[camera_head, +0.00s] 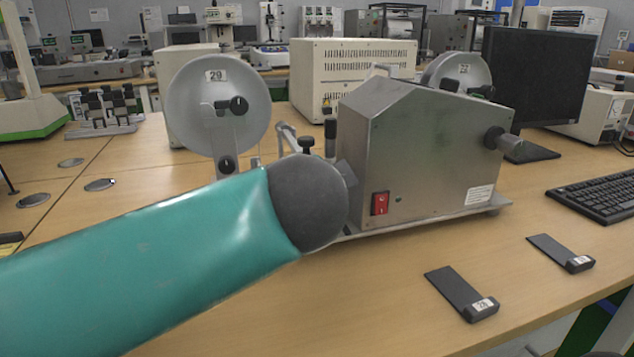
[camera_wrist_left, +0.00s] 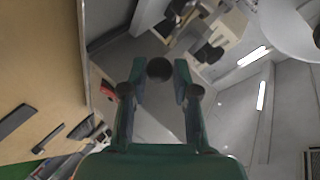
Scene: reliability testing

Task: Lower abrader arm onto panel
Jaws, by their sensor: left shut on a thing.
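The abrader (camera_head: 420,150) is a grey metal housing with a red switch and white-grey discs, one labelled 29 (camera_head: 215,110). In the left wrist view my left gripper (camera_wrist_left: 160,74) has its two fingers around a round black knob (camera_wrist_left: 159,68), over the grey housing. In the head view my teal left arm comes in from the left, and its dark joint covers the front left of the machine; the gripper itself is hidden there. The contact between the abrader arm and the panel is hidden. My right gripper is not in view.
Two dark flat plates with tabs (camera_head: 462,293) (camera_head: 561,252) lie on the table in front. A monitor (camera_head: 540,75) and keyboard (camera_head: 598,195) stand at the right. A beige box (camera_head: 345,65) stands behind. The table front is mostly clear.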

